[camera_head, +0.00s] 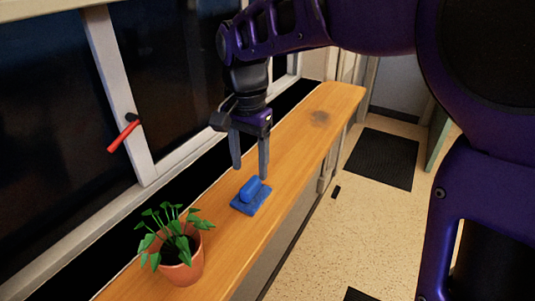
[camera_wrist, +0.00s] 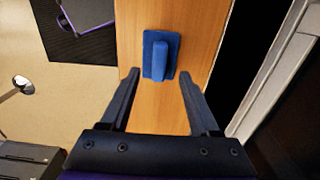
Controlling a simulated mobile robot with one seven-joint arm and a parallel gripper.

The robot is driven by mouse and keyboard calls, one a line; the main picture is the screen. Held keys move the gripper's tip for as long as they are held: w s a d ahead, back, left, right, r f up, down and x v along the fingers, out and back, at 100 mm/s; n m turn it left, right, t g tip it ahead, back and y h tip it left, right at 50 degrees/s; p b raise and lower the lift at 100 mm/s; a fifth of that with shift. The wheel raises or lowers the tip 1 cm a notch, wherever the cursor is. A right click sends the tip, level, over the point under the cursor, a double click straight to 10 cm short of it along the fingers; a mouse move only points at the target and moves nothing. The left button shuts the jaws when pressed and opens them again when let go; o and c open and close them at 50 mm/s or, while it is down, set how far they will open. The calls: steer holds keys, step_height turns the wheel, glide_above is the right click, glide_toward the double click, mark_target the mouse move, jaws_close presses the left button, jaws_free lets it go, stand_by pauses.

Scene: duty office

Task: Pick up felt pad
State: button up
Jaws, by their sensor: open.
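The felt pad (camera_head: 251,197) is a blue flat square with a raised blue grip block on top. It lies on the wooden sill (camera_head: 300,140). In the wrist view the pad (camera_wrist: 160,56) lies beyond the fingertips, roughly centred between them, on the bare wood (camera_wrist: 160,105). My gripper (camera_head: 250,172) points down above the sill, just behind the pad in the head view, with its two fingers spread and nothing between them. It also shows open in the wrist view (camera_wrist: 157,72).
A potted plant (camera_head: 182,262) in a terracotta pot stands on the sill at the near end. A window with a red handle (camera_head: 124,132) runs along the left. A dark mat (camera_head: 382,158) lies on the speckled floor to the right. The sill beyond my gripper is clear.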

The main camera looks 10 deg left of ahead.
mark_target(251, 183)
step_height(251, 183, down, 6)
steer(key=shift+s+r+b, duration=0.1)
steer(key=shift+r+b, duration=0.05)
steer(key=shift+b, duration=0.2)
jaws_close()
